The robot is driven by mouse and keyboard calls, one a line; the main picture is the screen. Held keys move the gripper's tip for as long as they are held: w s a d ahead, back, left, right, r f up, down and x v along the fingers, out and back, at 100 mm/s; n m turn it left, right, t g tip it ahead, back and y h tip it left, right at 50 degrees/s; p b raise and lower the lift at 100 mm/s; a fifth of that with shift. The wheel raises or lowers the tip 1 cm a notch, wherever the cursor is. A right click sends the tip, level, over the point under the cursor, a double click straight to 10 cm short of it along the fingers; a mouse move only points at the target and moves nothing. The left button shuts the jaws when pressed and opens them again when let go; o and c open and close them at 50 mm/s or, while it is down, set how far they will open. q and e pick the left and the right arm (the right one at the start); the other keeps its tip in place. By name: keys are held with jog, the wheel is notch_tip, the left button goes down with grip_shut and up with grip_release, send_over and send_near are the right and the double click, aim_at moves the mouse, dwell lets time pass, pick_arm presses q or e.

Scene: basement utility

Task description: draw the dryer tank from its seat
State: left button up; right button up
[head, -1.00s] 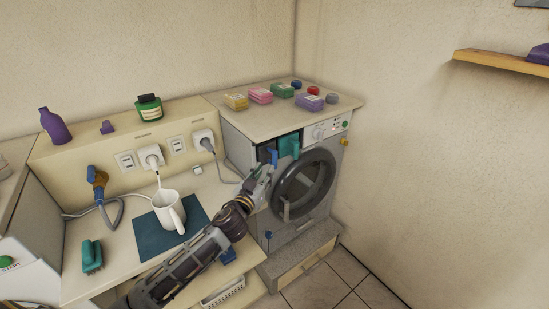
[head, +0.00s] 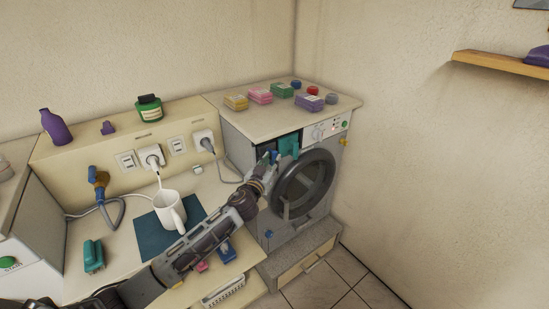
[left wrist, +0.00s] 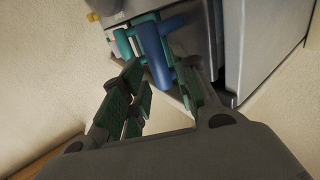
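The white dryer (head: 262,215) stands in the corner. At its upper front left, a blue handle (head: 274,156) and a teal handle (head: 289,145) stick out side by side. I cannot tell which belongs to the tank. My left gripper (head: 267,160) is at the blue handle and partly hides it. In the left wrist view, the gripper (left wrist: 160,75) is open, and the near end of the blue handle (left wrist: 154,55) shows between its fingers; contact cannot be made out. The teal handle (left wrist: 124,43) is just beyond, to the left. My right gripper is out of view.
The round dryer door (head: 303,183) is right of my left gripper. Soap boxes and small balls lie on the dryer top (head: 245,122). A white mug (head: 169,212) on a dark mat (head: 148,234) stands beside my left arm. A plugged-in cable (head: 228,172) hangs close behind.

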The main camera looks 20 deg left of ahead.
aim_at(273, 158)
pick_arm(q)
jog(key=shift+w+d, duration=0.15)
jog(key=shift+w, duration=1.55)
grip_shut()
